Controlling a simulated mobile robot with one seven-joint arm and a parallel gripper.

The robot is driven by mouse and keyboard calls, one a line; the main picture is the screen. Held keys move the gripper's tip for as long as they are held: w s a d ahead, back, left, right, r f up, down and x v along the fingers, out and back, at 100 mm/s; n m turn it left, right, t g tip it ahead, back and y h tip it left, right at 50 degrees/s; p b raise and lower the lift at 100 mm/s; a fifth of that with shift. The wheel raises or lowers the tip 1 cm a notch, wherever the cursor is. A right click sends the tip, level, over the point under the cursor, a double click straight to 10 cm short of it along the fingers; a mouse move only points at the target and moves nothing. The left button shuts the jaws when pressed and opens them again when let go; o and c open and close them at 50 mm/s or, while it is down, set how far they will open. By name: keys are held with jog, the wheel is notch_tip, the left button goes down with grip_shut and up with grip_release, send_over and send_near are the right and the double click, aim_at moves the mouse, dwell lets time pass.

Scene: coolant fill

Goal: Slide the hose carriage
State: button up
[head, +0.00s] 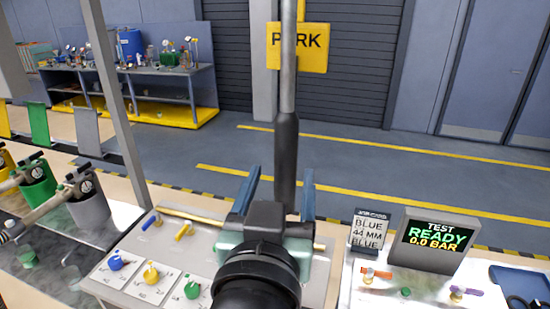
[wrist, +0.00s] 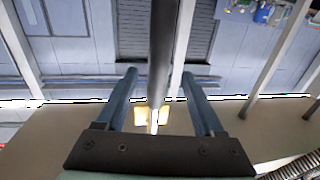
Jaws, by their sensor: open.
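A grey vertical rod (head: 288,60) with a thick dark grip (head: 286,150) at its lower end hangs in front of me in the head view. It may belong to the hose carriage; the carriage itself is not clearly seen. My gripper (head: 281,180) is open, with one blue finger to the left of the dark grip and the other to the right. In the wrist view the dark grip (wrist: 162,50) also shows between the two fingers of my gripper (wrist: 158,76), with gaps on both sides.
A yellow PARK sign (head: 312,48) is behind the rod. Below are a panel with colored knobs (head: 151,273), a BLUE 44 MM card (head: 370,232) and a TEST READY screen (head: 436,240). Green and grey canisters (head: 84,197) stand left. A grey post (head: 117,110) rises left.

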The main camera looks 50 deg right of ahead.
jog(key=shift+r+p, duration=0.3)
jog(key=shift+p, duration=0.55)
jog(key=p, duration=0.3)
jog(key=shift+s+a+f+p, duration=0.1)
jog(key=shift+s+a+p, duration=0.1)
jog(key=shift+a+p, duration=0.15)
jog(key=p+v, duration=0.1)
jog(key=p, duration=0.2)
jog(key=shift+s+a+p, duration=0.2)
jog(key=shift+p, duration=0.2)
jog(key=shift+f+b+v, duration=0.2)
jog(key=shift+b+v, duration=0.15)
jog(key=shift+v, duration=0.85)
